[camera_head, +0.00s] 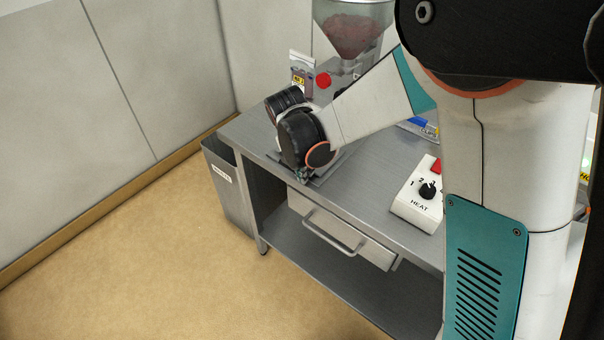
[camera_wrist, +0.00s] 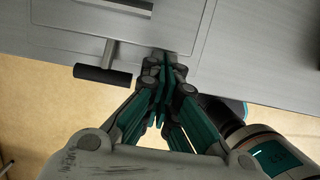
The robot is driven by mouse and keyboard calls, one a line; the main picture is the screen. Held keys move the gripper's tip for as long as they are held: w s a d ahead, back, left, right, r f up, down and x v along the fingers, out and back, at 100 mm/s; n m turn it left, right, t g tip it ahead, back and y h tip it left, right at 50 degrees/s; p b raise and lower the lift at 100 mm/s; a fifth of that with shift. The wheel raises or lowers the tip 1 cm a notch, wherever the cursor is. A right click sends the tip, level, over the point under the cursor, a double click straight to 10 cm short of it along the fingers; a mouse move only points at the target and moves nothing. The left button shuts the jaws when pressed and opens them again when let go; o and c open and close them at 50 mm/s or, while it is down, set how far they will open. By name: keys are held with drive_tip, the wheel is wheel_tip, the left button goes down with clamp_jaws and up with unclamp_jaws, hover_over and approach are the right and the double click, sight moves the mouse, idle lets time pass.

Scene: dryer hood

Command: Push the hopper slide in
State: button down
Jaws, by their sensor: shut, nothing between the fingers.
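The hopper (camera_head: 352,32) is a clear funnel of reddish granules at the back of the metal table. In the wrist view, a flat grey plate (camera_wrist: 130,30) carries a black T-shaped handle (camera_wrist: 103,76) on a short stem; this looks like the hopper slide. In the head view, my wrist hides the handle and most of the plate. My gripper (camera_wrist: 164,62) is shut and empty, its fingertips to the right of the handle, close to the plate's edge. I cannot tell whether they touch it. In the head view the fingertips (camera_head: 304,174) show low at the table's front edge.
A grey waste bin (camera_head: 228,190) stands at the table's left end. A drawer with a bar handle (camera_head: 335,235) hangs below the tabletop. A white heat control box (camera_head: 415,200) sits to the right. A labelled packet (camera_head: 302,65) stands behind my wrist. The floor in front is clear.

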drive_tip(key=w+d, duration=0.3)
drive_tip(key=w, duration=0.1)
drive_tip(key=w+d, duration=0.3)
drive_tip(key=w, duration=0.1)
drive_tip(key=w+d, duration=0.4)
drive_tip(key=w, duration=0.1)
drive_tip(key=shift+d, duration=0.1)
idle(0.3)
